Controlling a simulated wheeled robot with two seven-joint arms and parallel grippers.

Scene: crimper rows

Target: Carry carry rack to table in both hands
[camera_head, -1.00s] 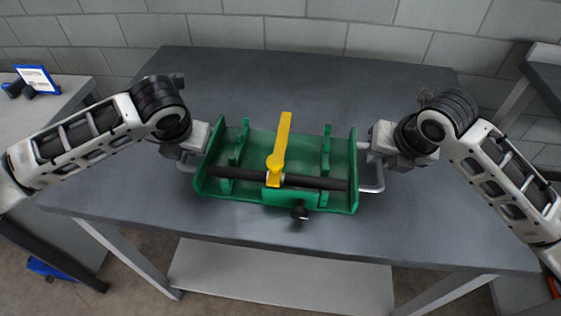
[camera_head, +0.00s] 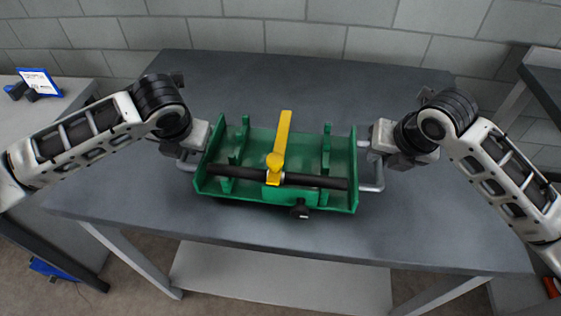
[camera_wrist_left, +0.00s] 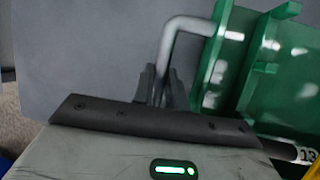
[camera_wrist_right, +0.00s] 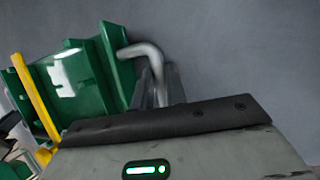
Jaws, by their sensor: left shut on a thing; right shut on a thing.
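The carry rack (camera_head: 304,145) is a green tray with side walls, inner ribs and a grey bar handle at each end. A black rod and a yellow lever lie across it. It is over the grey table (camera_head: 290,75); I cannot tell whether it touches the top. My left gripper (camera_head: 187,160) is shut on the left handle, which also shows in the left wrist view (camera_wrist_left: 180,27). My right gripper (camera_head: 374,158) is shut on the right handle, which also shows in the right wrist view (camera_wrist_right: 146,50). The rack looks about level.
The table's top is clear behind and beside the rack. A side bench (camera_head: 75,92) at the left carries a blue-framed card (camera_head: 38,82) and dark items. A dark surface (camera_head: 543,80) stands at the right edge. A block wall (camera_head: 300,32) is behind.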

